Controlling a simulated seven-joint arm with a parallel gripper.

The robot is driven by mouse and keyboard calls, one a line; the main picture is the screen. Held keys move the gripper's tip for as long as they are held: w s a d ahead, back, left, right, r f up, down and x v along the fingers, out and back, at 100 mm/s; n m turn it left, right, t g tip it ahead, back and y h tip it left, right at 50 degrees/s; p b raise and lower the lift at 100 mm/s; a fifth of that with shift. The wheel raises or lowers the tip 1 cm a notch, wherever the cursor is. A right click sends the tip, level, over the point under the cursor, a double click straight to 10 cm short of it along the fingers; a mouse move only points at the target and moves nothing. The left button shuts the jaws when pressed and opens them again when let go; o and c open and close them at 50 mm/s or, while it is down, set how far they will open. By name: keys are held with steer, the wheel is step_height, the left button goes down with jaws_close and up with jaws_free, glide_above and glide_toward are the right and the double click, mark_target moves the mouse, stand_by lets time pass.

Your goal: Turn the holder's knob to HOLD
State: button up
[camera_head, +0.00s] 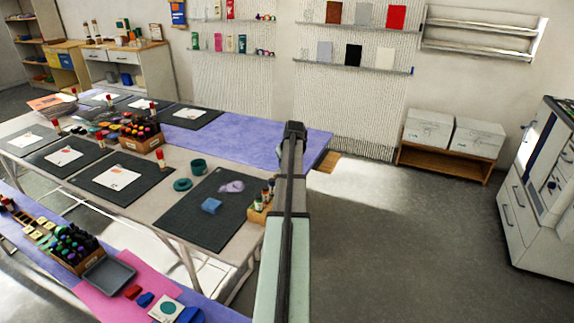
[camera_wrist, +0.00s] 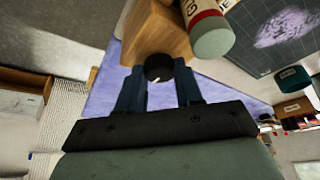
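The holder (camera_wrist: 160,34) is a wooden block at the top of the wrist view. Its round black knob (camera_wrist: 158,66) faces me, with a small white pointer mark at its lower left edge. My gripper (camera_wrist: 159,76) has its dark fingers at the left and right sides of the knob, with the gap about as wide as the knob; they look shut on it. No HOLD lettering is readable. In the head view the holder (camera_head: 257,216) shows in part at the table's right end, beside my arm, which hides the knob and fingers.
A pale bottle with a red band (camera_wrist: 207,30) stands at the holder, close to the right finger. Open floor (camera_head: 400,250) lies to the right.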

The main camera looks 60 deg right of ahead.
steer(key=shift+o, duration=0.9)
steer(key=shift+r, duration=0.1)
steer(key=v, duration=1.3)
steer(key=shift+s+r, duration=0.25)
steer(key=shift+a, duration=0.15)
